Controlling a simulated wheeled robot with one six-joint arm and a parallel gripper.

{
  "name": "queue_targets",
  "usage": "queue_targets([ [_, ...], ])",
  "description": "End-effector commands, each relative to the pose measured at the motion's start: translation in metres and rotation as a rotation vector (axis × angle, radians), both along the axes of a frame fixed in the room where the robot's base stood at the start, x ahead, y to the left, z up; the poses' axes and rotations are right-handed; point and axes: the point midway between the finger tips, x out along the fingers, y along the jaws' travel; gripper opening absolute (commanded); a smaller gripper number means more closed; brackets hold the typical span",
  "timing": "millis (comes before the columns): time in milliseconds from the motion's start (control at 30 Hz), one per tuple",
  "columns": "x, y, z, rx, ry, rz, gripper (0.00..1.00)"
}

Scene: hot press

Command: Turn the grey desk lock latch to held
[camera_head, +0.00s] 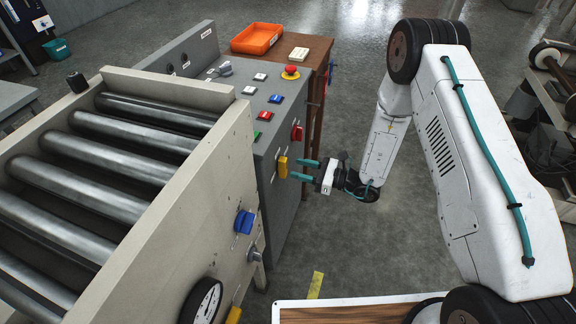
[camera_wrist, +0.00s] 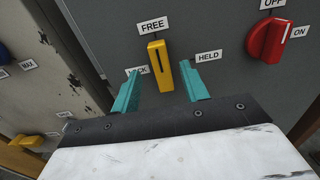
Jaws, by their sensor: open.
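The lock latch is a yellow lever (camera_head: 282,166) on the upright face of the grey desk (camera_head: 284,204). My gripper (camera_head: 298,169) is open in front of the latch. Its teal fingers (camera_wrist: 161,86) lie on either side of the lever's lower part, with gaps visible; how deep they reach is unclear.
A red OFF/ON knob (camera_wrist: 268,40) is right of the HELD label. The beige roller frame (camera_head: 212,190) stands left of the desk with a blue knob (camera_head: 244,221). A red emergency button (camera_head: 291,71) and several switches are on the desk top. Floor beside the desk is clear.

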Motion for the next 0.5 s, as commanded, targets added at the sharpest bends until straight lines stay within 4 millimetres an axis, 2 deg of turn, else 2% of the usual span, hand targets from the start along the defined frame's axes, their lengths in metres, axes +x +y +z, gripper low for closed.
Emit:
queue_targets([
  [100,0.006,0.02,0.0,0.0,-0.001,0.004,0.45],
  [233,0.012,0.035,0.0,0.0,-0.001,0.003,0.45],
  [500,0.016,0.044,0.0,0.0,0.0,0.001,0.45],
])
